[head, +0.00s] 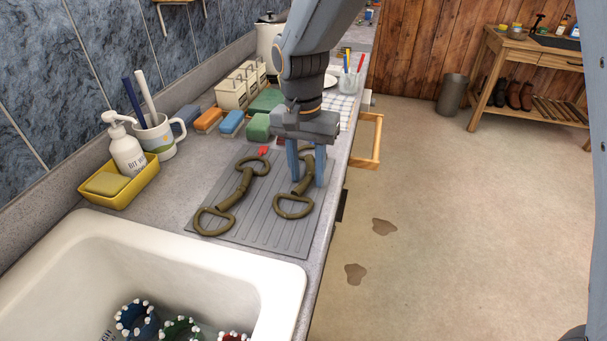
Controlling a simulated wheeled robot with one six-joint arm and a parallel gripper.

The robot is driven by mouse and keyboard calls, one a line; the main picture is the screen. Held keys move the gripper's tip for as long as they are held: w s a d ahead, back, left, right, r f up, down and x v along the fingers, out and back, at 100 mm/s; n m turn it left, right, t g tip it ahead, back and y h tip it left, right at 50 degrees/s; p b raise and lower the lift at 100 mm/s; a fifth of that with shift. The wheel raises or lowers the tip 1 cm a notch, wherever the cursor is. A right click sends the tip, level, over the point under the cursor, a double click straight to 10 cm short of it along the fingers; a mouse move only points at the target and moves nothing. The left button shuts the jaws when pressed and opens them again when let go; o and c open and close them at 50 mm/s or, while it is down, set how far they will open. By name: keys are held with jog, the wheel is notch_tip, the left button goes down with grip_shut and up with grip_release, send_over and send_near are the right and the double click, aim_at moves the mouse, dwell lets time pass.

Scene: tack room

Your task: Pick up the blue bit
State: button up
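Two olive-brown bits with D-shaped ring ends lie on a grey ribbed mat (268,232) on the counter. The left bit (234,196) lies clear of my gripper. My gripper (306,182) points down over the right bit (292,207), with its blue-grey fingers apart on either side of that bit's bar. The fingers hide part of the bar and its far end. I cannot tell whether they touch it. The bit appears to rest on the mat. No bit looks blue in this view. A small red piece (264,150) lies at the left bit's far end.
A white sink (240,262) holding blue, green and red items is in front. Behind the mat are blue (231,122), orange (208,120) and green (257,127) blocks. A yellow caddy (112,198) and mug (156,137) stand left. An open drawer (371,141) juts out right.

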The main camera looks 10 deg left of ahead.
grip_shut()
